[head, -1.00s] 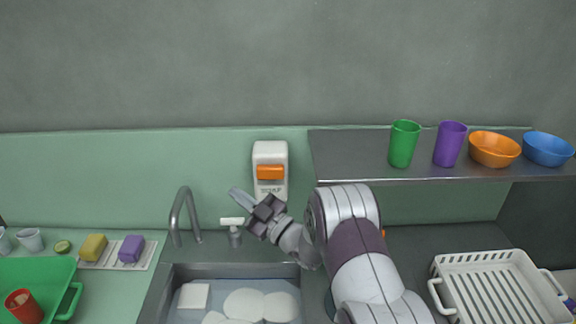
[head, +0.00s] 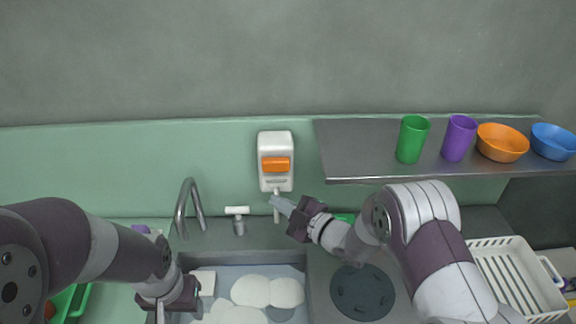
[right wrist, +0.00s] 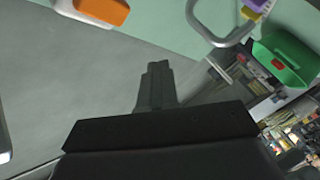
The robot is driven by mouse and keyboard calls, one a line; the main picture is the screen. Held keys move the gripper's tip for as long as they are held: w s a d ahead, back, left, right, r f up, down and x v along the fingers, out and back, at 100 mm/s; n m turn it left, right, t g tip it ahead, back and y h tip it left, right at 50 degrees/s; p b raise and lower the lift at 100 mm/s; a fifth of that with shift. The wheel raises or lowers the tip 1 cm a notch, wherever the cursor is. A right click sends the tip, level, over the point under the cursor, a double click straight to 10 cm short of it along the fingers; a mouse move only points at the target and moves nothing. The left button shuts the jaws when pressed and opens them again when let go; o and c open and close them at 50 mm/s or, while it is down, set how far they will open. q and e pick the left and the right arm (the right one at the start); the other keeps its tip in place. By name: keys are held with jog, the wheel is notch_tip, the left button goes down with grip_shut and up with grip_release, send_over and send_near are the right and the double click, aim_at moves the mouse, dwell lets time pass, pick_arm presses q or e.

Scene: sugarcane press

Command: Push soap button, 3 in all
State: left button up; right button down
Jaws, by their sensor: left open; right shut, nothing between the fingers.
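The white soap dispenser (head: 275,143) hangs on the wall above the sink, with an orange button (head: 276,164) on its front. In the right wrist view the orange button (right wrist: 103,9) shows at the top left, apart from the fingers. My right gripper (head: 281,204) is shut and empty, just below the dispenser. It also shows in the right wrist view (right wrist: 157,72). My left gripper (head: 178,312) is over the left side of the sink, pointing down; its fingers are partly cut off by the frame's bottom edge.
The sink (head: 230,270) holds white plates. A grey faucet (head: 188,205) and a white-handled tap (head: 238,218) stand behind it. A shelf (head: 360,150) on the right carries cups and bowls. A white rack (head: 510,275) stands at the right.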

jog(key=shift+w, duration=0.55)
jog(key=b, duration=0.2)
send_near(266, 168)
jog(key=w+a, duration=0.1)
jog(key=a, duration=0.2)
jog(key=shift+w+a+f, duration=0.15)
jog(key=shift+w+a, duration=0.1)
jog(key=shift+w, duration=0.5)
jog(key=shift+b, duration=0.3)
dwell(0.7)
jog(key=shift+w+f, duration=0.1)
jog(key=shift+w, duration=0.3)
